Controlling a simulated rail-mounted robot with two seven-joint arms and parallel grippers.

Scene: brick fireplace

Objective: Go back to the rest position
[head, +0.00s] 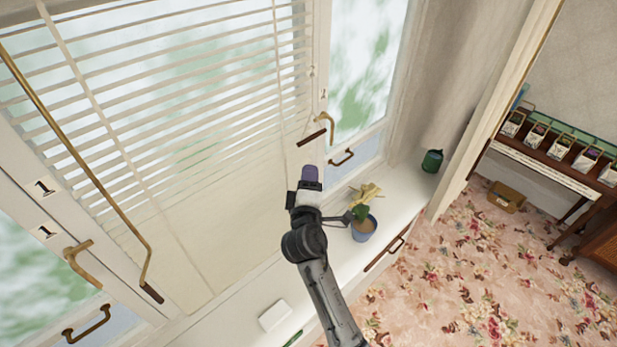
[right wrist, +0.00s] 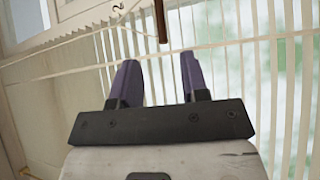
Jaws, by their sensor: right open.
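My right gripper (head: 310,174) is raised in front of the window blind, above the white sill, in the head view. In the right wrist view its two purple fingers (right wrist: 158,82) stand apart with nothing between them. A wand with a dark wooden handle (right wrist: 161,22) hangs just beyond the fingertips there. My left gripper is not in the frames.
A blue pot with a plant (head: 364,228) stands on the sill (head: 402,205) close to my right arm. A dark green container (head: 432,161) stands farther right. The white blind (head: 200,120) covers the window, and a brass rod (head: 80,135) hangs at left. Patterned carpet (head: 480,270) lies open at right.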

